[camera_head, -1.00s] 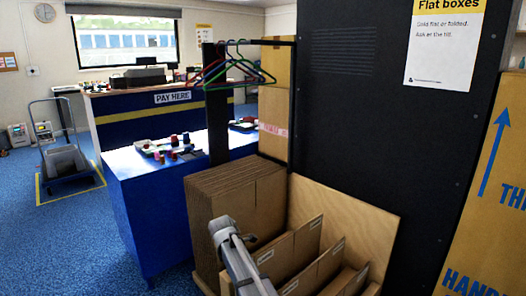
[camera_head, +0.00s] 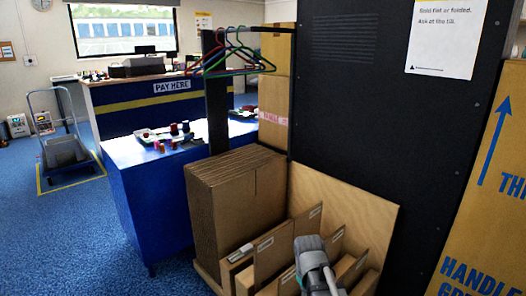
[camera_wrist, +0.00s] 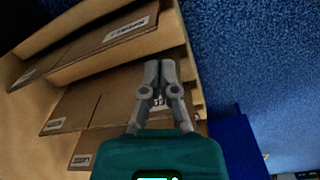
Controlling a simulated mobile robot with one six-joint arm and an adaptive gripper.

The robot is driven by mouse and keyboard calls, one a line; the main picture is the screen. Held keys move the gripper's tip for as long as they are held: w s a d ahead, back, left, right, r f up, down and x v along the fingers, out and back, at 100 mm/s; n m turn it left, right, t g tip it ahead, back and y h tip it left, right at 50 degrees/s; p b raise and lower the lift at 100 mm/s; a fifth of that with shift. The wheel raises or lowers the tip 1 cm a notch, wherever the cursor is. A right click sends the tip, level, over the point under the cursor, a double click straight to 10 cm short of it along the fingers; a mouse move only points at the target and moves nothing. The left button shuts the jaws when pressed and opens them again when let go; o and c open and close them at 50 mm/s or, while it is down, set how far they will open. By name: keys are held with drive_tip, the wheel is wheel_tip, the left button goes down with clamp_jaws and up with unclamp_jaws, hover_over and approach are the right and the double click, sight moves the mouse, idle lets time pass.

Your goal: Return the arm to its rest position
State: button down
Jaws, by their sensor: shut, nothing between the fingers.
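My gripper (camera_wrist: 160,68) is shut and empty in the wrist view, its two grey fingers together above the cardboard dividers (camera_wrist: 95,95) of the flat-box bin. I cannot tell whether the fingertips touch the cardboard. In the head view my grey arm (camera_head: 314,262) reaches in from the bottom edge, in front of the labelled dividers (camera_head: 272,250). The bin's plywood back panel (camera_head: 350,205) stands behind it. The finger ends cannot be made out in the head view.
Flat boxes (camera_head: 235,195) stand left of the dividers. The blue table (camera_head: 150,185) with small spools is further left. A dark panel (camera_head: 385,120) and a tall carton (camera_head: 490,200) close off the right. Hangers (camera_head: 230,60) hang above. Blue floor is open at left.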

drive_tip(key=s+d+m, duration=0.4)
drive_tip(key=s+m, duration=0.1)
wheel_tip(320, 180, up, 38)
drive_tip(key=p, duration=3.8)
drive_tip(key=shift+a, duration=0.1)
